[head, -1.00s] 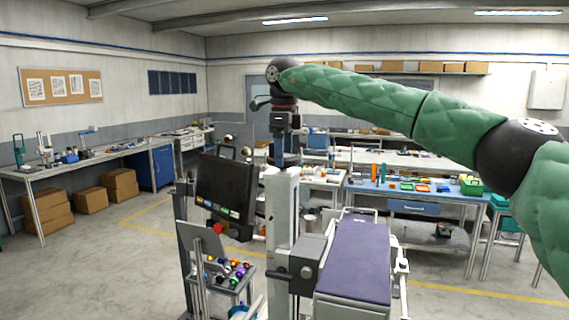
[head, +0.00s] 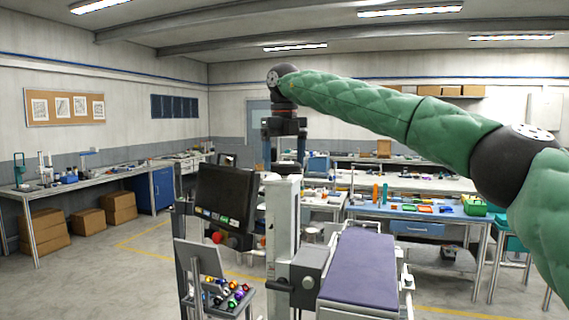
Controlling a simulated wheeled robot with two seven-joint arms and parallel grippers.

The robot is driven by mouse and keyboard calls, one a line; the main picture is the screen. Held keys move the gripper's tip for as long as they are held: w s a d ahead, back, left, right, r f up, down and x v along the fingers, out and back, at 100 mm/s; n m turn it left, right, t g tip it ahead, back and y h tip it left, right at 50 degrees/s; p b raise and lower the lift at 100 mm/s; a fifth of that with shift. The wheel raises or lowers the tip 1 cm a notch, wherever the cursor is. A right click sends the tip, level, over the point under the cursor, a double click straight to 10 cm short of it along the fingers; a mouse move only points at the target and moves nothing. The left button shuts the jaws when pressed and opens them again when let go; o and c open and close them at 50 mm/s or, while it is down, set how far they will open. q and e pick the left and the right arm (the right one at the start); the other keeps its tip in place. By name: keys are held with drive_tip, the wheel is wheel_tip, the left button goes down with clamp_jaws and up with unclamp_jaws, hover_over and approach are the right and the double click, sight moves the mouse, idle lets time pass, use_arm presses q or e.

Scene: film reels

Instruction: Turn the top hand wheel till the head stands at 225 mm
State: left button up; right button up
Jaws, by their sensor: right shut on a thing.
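A pale upright column (head: 284,220) stands in the middle, with a purple-padded table (head: 360,268) at its right and a grey head block (head: 307,268) with a dark knob on its side. My right gripper (head: 284,166) points down over the column's top, its two fingers showing left and right. It is shut on the top hand wheel, which is mostly hidden between the fingers. The scale for the head's height cannot be read. My left gripper is not in view.
A dark monitor (head: 226,196) stands close left of the column. Below it is a small stand with coloured knobs (head: 230,292). Workbenches (head: 430,208) with tools stand behind. Floor at the left is free, with cardboard boxes (head: 44,230) under a bench.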

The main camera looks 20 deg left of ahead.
sight(284, 163)
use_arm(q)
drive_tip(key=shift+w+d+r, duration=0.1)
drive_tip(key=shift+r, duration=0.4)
use_arm(e)
drive_tip(key=shift+r+m, duration=0.1)
drive_tip(key=shift+m, duration=0.3)
drive_tip(key=o, duration=1)
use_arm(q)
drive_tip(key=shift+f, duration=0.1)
use_arm(e)
drive_tip(key=shift+r+b, duration=0.3)
drive_tip(key=shift+b, duration=0.05)
wheel_tip(284, 163, up, 6)
drive_tip(key=shift+a+f+b, duration=0.1)
drive_tip(key=shift+b, duration=0.55)
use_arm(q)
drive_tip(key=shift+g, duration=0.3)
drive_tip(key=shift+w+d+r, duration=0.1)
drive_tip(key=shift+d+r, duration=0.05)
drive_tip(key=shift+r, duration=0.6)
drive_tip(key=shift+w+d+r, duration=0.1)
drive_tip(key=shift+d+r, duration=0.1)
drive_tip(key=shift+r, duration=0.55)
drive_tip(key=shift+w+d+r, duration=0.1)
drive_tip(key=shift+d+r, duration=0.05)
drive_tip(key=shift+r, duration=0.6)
use_arm(e)
drive_tip(key=shift+w+r, duration=0.1)
drive_tip(key=shift+r, duration=0.45)
